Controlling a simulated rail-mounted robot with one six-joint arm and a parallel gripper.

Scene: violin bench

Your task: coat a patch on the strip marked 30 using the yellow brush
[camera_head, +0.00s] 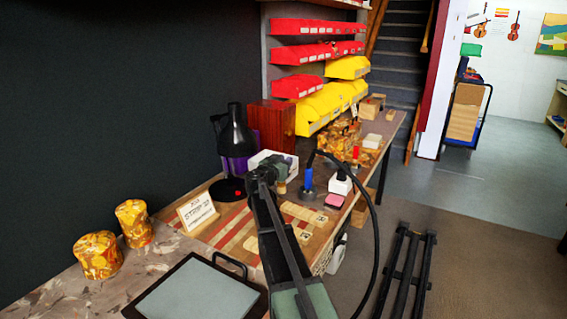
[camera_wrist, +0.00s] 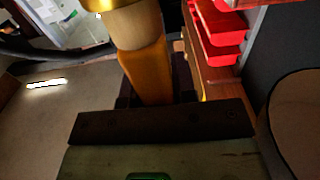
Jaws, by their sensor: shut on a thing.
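My gripper (camera_head: 272,176) is above the striped bench top in the head view. The wrist view shows my gripper (camera_wrist: 152,98) shut on the yellow brush (camera_wrist: 143,68), whose orange-yellow handle and paler section extend away from the jaws. A small tan part of the yellow brush (camera_head: 281,187) shows below the gripper in the head view. Pale wooden strips (camera_head: 300,212) lie on the bench beside my arm, with small dark marks too small to read. I cannot tell which is marked 30. A white card (camera_head: 197,212) with lettering stands to their left; its text is not clearly readable.
A blue-handled tool (camera_head: 307,181), white holder (camera_head: 340,184) and pink pad (camera_head: 334,201) are to the right. A black-framed tray (camera_head: 198,292) is in front.

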